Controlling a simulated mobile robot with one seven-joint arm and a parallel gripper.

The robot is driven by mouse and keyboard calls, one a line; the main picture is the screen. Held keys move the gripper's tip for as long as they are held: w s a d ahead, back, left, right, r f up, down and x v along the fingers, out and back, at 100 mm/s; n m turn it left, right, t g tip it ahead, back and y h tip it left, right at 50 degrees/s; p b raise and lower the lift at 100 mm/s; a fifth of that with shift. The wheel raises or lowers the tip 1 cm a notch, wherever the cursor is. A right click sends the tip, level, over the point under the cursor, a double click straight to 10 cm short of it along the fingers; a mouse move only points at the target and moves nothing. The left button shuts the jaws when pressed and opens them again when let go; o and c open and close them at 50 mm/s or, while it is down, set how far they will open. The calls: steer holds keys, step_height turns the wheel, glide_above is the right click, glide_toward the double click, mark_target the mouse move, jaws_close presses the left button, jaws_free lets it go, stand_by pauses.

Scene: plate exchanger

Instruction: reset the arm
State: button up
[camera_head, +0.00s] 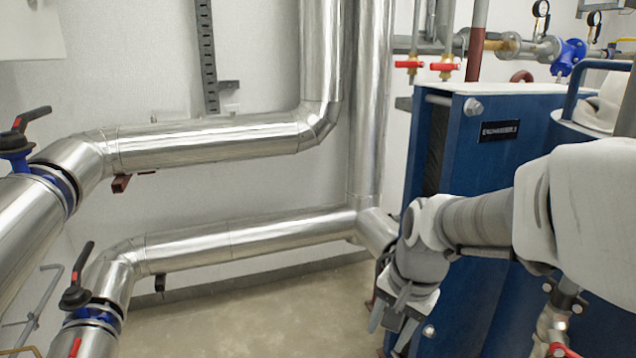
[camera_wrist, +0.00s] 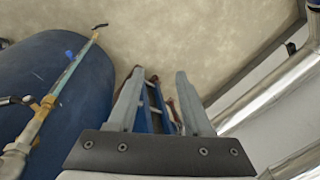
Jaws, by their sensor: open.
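My arm reaches in from the right of the head view, in front of the blue plate exchanger (camera_head: 500,150). My gripper (camera_head: 388,335) hangs at the end of the arm, pointing down beside the exchanger's lower left side. In the wrist view my gripper (camera_wrist: 160,85) is open, its two grey fingers apart. I see nothing held between them. Part of a blue frame with reddish-brown ends shows beyond and between the fingers, apparently farther off. The arm covers part of the exchanger's front in the head view.
Silver insulated pipes (camera_head: 215,140) run along the wall at left and centre. Valves with black handles (camera_head: 75,285) stand at left. Red-handled valves (camera_head: 445,67) sit above the exchanger. A blue tank (camera_wrist: 60,90) shows in the wrist view. The beige floor (camera_head: 250,325) is clear at centre.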

steer(key=s+d+r+n+t+h, duration=0.1)
steer(key=s+r+n+t, duration=0.1)
steer(key=s+r+n, duration=0.3)
steer(key=s+d+r+n+t, duration=0.1)
steer(key=s+d+r+n, duration=0.1)
steer(key=s, duration=0.6)
step_height(320, 180, up, 24)
steer(key=p, duration=2.4)
steer(key=shift+a+r, duration=0.15)
steer(key=shift+a, duration=0.05)
steer(key=shift+d, duration=0.1)
